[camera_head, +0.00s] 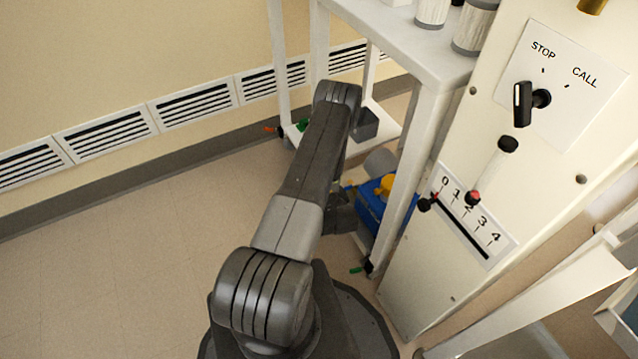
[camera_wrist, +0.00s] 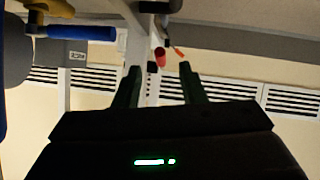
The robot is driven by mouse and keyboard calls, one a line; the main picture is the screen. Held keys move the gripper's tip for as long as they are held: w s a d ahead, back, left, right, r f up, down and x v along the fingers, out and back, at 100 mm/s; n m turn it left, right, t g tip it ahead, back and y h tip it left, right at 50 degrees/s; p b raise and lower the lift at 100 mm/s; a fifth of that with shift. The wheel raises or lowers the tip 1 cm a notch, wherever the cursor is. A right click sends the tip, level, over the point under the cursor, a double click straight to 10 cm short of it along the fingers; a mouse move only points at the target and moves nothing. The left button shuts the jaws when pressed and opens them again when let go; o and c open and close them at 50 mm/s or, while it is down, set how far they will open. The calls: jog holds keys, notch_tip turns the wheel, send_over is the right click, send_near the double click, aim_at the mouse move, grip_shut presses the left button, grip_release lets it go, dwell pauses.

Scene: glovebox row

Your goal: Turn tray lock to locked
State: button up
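No part labelled as a tray lock can be made out in either view. In the wrist view my gripper (camera_wrist: 160,67) is open, with two dark green fingers apart. A small red cylinder (camera_wrist: 160,56) appears in the gap between the fingertips; I cannot tell its distance. A thin orange lever-like piece (camera_wrist: 178,49) shows just above the right fingertip. In the head view a small orange-red piece (camera_head: 272,129) sits at the shelf's lower left corner. My gripper is mostly hidden behind my arm there.
A white shelf unit (camera_head: 432,75) stands beside my arm, with a blue bin (camera_head: 372,212) low down. Right of it is a panel with a STOP/CALL knob (camera_head: 523,104) and a 0–4 slider (camera_head: 473,198). A vented wall (camera_head: 193,104) is behind; the floor at left is clear.

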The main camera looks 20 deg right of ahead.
jog(key=v, duration=0.5)
jog(key=shift+s+r+p, duration=0.15)
jog(key=shift+s+p, duration=0.15)
jog(key=shift+p, duration=0.1)
